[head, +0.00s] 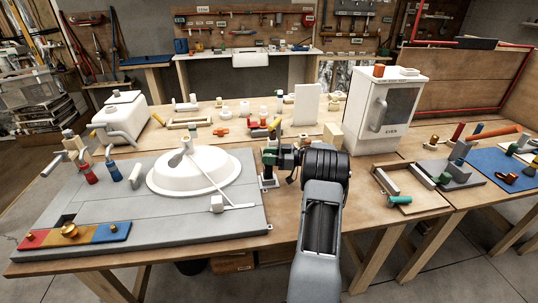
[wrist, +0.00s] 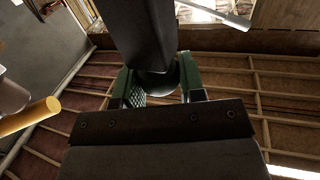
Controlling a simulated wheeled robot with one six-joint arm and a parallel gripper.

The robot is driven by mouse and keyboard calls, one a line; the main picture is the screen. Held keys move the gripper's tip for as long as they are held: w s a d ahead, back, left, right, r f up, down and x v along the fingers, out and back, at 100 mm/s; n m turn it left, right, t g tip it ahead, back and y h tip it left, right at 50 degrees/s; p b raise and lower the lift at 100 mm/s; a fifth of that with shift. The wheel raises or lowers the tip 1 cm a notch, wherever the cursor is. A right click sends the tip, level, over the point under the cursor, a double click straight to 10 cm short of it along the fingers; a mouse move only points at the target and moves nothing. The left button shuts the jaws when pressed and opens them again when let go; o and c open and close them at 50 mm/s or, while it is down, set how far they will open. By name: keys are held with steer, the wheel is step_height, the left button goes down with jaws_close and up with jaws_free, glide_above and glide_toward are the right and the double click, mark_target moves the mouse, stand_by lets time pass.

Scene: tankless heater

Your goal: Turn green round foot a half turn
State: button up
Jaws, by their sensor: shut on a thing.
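My gripper (head: 271,158) is at the right edge of the grey board (head: 110,190) in the head view, level and pointing left. In the wrist view its two green fingers (wrist: 157,88) are shut on a dark rounded part, which I take as the round foot (wrist: 172,82). Its colour is too shaded to tell there, and a finger hides part of it. A dark grey bar (wrist: 146,30) runs up from it, close above the fingers. In the head view the gripper hides the foot, and green patches there may be finger or foot.
A white basin (head: 194,168) stands on the board, left of my gripper. A yellow-tipped handle (wrist: 30,117) shows at left in the wrist view. A white oven (head: 388,108) stands behind right, and an open wooden tray (head: 437,207) lies right of my arm.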

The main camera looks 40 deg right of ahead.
steer(key=shift+n+g+y, duration=0.5)
steer(key=shift+g, duration=0.1)
steer(key=o, duration=0.9)
steer(key=shift+o, duration=0.2)
steer(key=v, duration=1.3)
steer(key=shift+s+d+b, duration=0.3)
steer(key=shift+b, duration=0.1)
steer(key=shift+r, duration=0.1)
